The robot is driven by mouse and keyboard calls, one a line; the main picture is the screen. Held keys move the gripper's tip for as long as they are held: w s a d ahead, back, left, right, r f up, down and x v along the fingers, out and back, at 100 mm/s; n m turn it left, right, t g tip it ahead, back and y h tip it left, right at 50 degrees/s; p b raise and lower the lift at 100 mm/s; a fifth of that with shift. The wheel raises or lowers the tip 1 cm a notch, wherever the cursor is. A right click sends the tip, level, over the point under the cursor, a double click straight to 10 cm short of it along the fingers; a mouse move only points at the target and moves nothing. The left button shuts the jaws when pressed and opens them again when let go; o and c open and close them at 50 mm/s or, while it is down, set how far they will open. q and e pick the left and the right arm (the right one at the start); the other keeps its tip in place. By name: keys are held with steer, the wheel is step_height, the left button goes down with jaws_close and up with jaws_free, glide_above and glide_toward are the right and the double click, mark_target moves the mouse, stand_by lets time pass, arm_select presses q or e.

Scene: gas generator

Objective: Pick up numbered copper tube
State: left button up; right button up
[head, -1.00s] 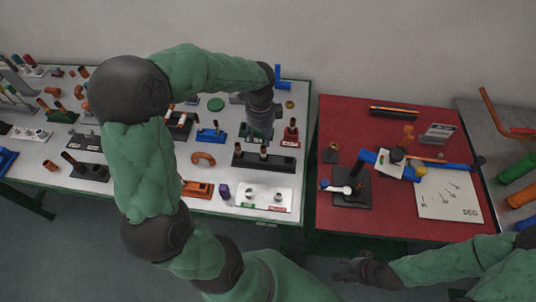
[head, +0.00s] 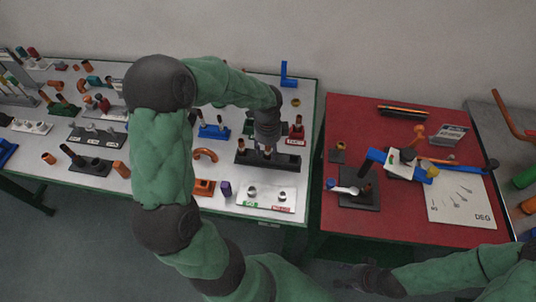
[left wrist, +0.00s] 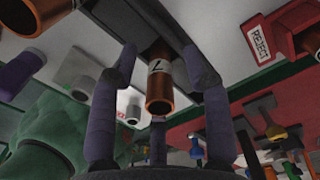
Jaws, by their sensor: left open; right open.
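A copper tube (left wrist: 160,88) with a white number label stands in a dark block (left wrist: 150,25) in the left wrist view. The digit is hard to read. My left gripper (left wrist: 158,55) is open, with its fingers on either side of this tube and gaps visible. In the head view my left gripper (head: 267,147) points down over the black block (head: 268,163) and hides most of the tube. My right gripper (head: 368,279) is open and empty at the bottom.
A red REJECT holder (left wrist: 272,38) stands close beside the left gripper. A white tray (head: 267,208) with two metal cups lies in front of the block. A purple piece (head: 225,188) stands nearby. The red table (head: 400,222) at right carries several devices.

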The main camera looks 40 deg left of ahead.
arm_select(q)
steer(key=shift+f, duration=0.45)
jaws_close()
steer(key=shift+r, duration=0.1)
steer(key=shift+r, duration=0.15)
